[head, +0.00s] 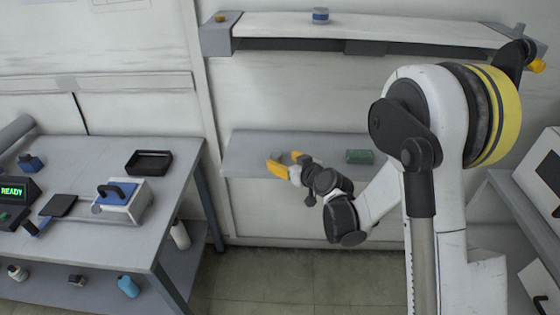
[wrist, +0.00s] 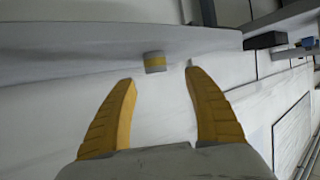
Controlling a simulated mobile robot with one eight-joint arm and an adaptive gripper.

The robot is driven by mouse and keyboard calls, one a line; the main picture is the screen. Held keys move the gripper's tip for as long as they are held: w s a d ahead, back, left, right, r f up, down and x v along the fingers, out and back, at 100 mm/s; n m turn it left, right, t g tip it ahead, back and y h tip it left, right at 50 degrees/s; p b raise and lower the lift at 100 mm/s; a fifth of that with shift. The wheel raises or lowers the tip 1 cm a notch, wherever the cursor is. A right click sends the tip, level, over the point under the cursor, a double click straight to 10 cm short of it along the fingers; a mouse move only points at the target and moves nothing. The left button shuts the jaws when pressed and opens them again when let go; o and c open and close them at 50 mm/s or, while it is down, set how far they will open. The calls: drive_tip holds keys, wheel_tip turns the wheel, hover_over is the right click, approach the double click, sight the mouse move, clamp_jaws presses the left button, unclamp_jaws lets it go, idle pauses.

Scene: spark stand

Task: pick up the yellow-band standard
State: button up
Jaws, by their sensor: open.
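The yellow-band standard (wrist: 155,62) is a small grey cylinder with a yellow band around it. In the wrist view it shows just beyond my fingertips, roughly between them, at the edge of a grey surface. My gripper (wrist: 159,77) has yellow fingers spread apart, with nothing held between them. In the head view my gripper (head: 283,164) is over the left part of the lower wall shelf (head: 244,153). A small grey shape shows by the fingertips there, but I cannot make out the band.
A green block (head: 360,156) lies on the lower shelf, right of my gripper. The upper shelf (head: 420,39) holds a blue-banded cylinder (head: 320,15). The left table (head: 120,240) carries a black tray (head: 149,162) and a blue-topped device (head: 121,199). Floor between is clear.

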sight(278, 158)
drive_tip(key=b+x, duration=0.1)
drive_tip(key=x, duration=0.1)
drive_tip(key=b+x, duration=0.1)
drive_tip(key=x, duration=0.2)
drive_tip(key=b+x, duration=0.1)
drive_tip(key=x, duration=0.1)
drive_tip(key=shift+w+d+f, duration=0.25)
drive_tip(key=shift+d+f, duration=0.05)
clamp_jaws()
